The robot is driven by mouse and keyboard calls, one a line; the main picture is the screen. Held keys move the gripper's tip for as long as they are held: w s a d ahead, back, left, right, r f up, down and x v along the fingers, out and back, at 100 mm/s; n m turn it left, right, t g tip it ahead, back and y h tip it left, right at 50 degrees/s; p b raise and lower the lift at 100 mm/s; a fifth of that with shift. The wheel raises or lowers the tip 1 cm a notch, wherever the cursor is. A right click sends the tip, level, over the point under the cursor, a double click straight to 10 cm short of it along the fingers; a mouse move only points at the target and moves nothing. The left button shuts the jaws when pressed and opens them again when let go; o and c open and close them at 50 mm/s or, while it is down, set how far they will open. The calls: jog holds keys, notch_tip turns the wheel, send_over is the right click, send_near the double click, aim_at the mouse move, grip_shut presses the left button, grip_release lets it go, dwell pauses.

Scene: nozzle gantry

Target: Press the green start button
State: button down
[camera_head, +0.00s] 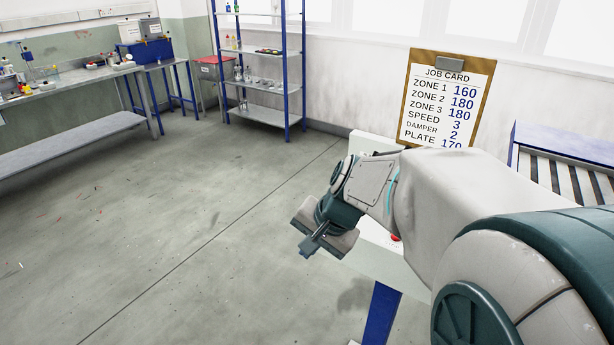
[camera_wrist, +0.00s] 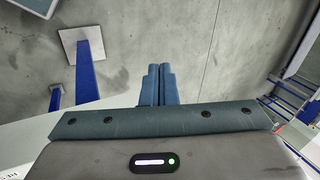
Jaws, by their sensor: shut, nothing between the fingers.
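My gripper (camera_head: 308,246) is at the end of my arm, near the middle of the head view, beside the left edge of a pale panel (camera_head: 370,258). In the wrist view my gripper's two fingers (camera_wrist: 160,72) are together and empty, over grey floor. I cannot see the green start button in either view; my arm hides much of the panel. A small red part (camera_head: 395,238) shows on the panel just below my arm.
A job card (camera_head: 447,100) on a clipboard stands behind the panel. A blue leg (camera_head: 381,312) supports the panel. A slatted unit (camera_head: 560,145) stands at right. A blue-framed shelf (camera_head: 262,60) and a workbench (camera_head: 70,90) are farther back. The floor at left is open.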

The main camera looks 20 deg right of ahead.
jog(key=w+d+r+m+t+p, duration=0.2)
jog(key=w+d+r+m+p, duration=0.1)
jog(key=w+d+m, duration=0.4)
jog(key=w+d+r+m+t+p, duration=0.2)
jog(key=w+d+r+m+p, duration=0.1)
jog(key=w+d+m, duration=0.3)
jog(key=shift+w+d+m+t, duration=0.35)
jog(key=shift+d+m, duration=0.15)
jog(key=shift+d, duration=0.6)
notch_tip(320, 180, down, 9)
jog(key=b, duration=0.8)
jog(key=shift+r, duration=0.1)
jog(key=shift+f+b, duration=0.4)
